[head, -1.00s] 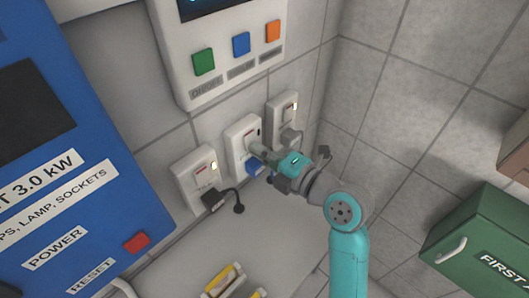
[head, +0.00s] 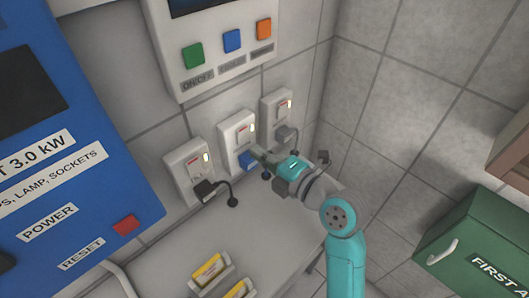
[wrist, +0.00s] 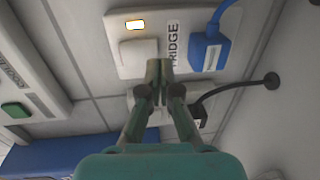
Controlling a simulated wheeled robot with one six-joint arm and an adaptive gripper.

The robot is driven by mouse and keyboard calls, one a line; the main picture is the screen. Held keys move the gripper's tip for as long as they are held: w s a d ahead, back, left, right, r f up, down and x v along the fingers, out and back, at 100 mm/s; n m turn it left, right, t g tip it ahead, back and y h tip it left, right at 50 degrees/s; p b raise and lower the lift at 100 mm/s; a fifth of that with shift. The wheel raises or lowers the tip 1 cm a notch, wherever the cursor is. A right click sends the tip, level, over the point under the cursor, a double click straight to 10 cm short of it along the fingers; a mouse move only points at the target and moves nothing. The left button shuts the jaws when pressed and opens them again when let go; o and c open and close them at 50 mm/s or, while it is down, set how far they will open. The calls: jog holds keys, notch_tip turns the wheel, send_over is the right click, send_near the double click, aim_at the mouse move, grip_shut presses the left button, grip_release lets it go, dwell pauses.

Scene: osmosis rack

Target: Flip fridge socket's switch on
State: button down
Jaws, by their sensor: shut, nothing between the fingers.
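The fridge socket (head: 228,134) is the middle of three white wall sockets, with a blue plug (head: 247,161) in it. In the wrist view the shut fingertips (wrist: 158,70) overlap the plate's edge, below the switch; a small gap to the plate seems likely, but contact is hard to judge.
Sockets to the left (head: 181,164) and right (head: 270,105) hold dark and grey plugs, both with lit lamps. A control box (head: 206,75) with coloured buttons hangs above. A blue power cabinet (head: 130,185) stands left, a green first-aid box (head: 470,225) right.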

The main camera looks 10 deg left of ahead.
jog(key=f+v, duration=0.2)
jog(key=v, duration=0.8)
jog(key=shift+s+d+f, duration=0.2)
jog(key=shift+d+f, duration=0.05)
jog(key=shift+d, duration=0.05)
jog(key=s+d+f+m+t+h, duration=0.1)
jog(key=d+f+m, duration=0.1)
jog(key=f+m, duration=0.1)
jog(key=s+d+f+m+t+h, duration=0.1)
jog(key=s+d+f+m+h, duration=0.1)
jog(key=f+m, duration=0.2)
jog(key=s+d+f+m+t+h, duration=0.1)
jog(key=d+f+m, duration=0.1)
jog(key=f+m, duration=0.1)
jog(key=shift+s+f+h, duration=0.15)
jog(key=shift+s+h, duration=0.05)
jog(key=shift+h, duration=0.2)
jog(key=s+d+f+m+t+h, duration=0.1)
jog(key=s+d+f+m+h, duration=0.35)
jog(key=s+m, duration=0.35)
jog(key=s+d+f+m+h, duration=0.3)
jog(key=s+d+m, duration=0.3)
jog(key=s, duration=0.5)
jog(key=s+d+r+m, duration=0.1)
jog(key=s+r+m, duration=0.2)
jog(key=s, duration=0.7)
jog(key=shift+s+r+m+t+h, duration=0.25)
jog(key=shift+m+t+h, duration=0.1)
jog(key=shift+m, duration=0.35)
jog(key=shift+d, duration=0.1)
